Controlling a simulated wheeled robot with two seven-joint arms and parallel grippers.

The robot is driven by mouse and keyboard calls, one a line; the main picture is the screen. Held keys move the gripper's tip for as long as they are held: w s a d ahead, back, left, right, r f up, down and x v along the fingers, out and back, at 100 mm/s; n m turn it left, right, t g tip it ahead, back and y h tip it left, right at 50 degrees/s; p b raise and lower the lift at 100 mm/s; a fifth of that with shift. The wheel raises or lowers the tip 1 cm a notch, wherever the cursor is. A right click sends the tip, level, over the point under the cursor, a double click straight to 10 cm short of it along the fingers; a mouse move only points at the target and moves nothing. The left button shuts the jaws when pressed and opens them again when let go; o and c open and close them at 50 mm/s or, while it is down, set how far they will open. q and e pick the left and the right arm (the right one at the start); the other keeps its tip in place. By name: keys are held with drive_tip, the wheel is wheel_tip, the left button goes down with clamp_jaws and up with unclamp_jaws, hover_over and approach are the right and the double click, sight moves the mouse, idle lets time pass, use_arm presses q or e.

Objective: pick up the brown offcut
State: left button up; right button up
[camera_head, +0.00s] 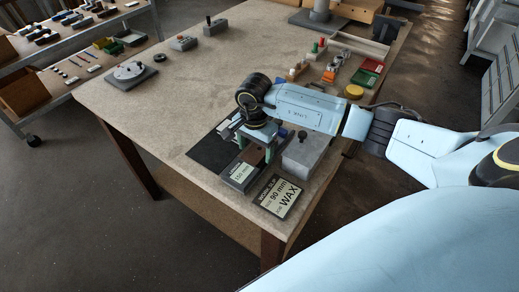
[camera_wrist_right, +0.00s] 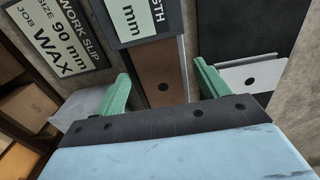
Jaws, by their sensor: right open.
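The brown offcut (camera_head: 252,156) lies by a grey block with a length label (camera_head: 239,175) near the front of the bench. In the right wrist view the brown offcut (camera_wrist_right: 160,72), with a dark hole in it, runs between my green fingers. My right gripper (camera_head: 256,149) is over it with its jaws apart; in the wrist view the right gripper (camera_wrist_right: 160,88) has one finger on each side of the offcut, with gaps. Part of the offcut is hidden by the gripper. My left gripper is not in view.
A work slip reading 90 mm WAX (camera_head: 281,199) lies at the front. A grey box (camera_head: 305,154) stands right of the gripper, a black mat (camera_head: 210,153) left. The bench's left middle is mostly clear.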

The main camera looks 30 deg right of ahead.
drive_tip(key=shift+f, duration=0.35)
drive_tip(key=c, duration=1.2)
drive_tip(key=shift+o, duration=0.2)
drive_tip(key=shift+r, duration=0.15)
